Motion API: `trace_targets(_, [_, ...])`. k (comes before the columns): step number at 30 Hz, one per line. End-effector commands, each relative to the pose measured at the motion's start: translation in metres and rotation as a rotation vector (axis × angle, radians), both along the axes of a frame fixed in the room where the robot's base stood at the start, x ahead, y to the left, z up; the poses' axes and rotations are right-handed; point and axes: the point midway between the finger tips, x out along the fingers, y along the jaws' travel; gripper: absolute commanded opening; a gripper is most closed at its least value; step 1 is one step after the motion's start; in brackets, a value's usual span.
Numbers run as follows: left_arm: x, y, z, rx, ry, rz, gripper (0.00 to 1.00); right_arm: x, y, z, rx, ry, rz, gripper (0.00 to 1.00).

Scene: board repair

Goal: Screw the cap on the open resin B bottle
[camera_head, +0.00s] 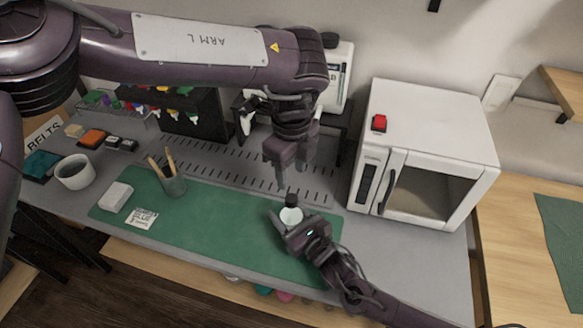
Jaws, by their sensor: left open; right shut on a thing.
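A small white bottle (291,216) stands at the right part of the green mat (225,228). A black cap (292,199) shows at its top; I cannot tell whether it is screwed tight. The label is too small to read. My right gripper (287,223) is shut around the bottle from the front right and hides part of it. My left gripper (288,178) points down just above the cap, open and apart from it.
A white microwave-like oven (435,120) with a red button (379,122) stands to the right. A pencil cup (173,184), a white block (116,196) and a paper label (142,218) are on the mat's left. The mat's middle is clear.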

Motion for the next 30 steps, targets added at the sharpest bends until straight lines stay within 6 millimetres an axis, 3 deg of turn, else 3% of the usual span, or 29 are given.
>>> trace_targets(10, [0.0, 0.0, -0.007, 0.002, 0.002, -0.002, 0.43, 0.0, 0.0, 0.0, -0.001, 0.001, 0.0, 0.0])
trace_targets(21, [-0.001, 0.0, -0.06, 0.001, 0.003, -0.004, 0.43, 0.0, 0.0, 0.0, -0.001, 0.001, 0.0, 0.0])
trace_targets(30, [0.0, 0.001, -0.08, 0.001, 0.001, -0.002, 0.43, 0.0, 0.0, 0.0, -0.001, 0.001, 0.0, 0.0])
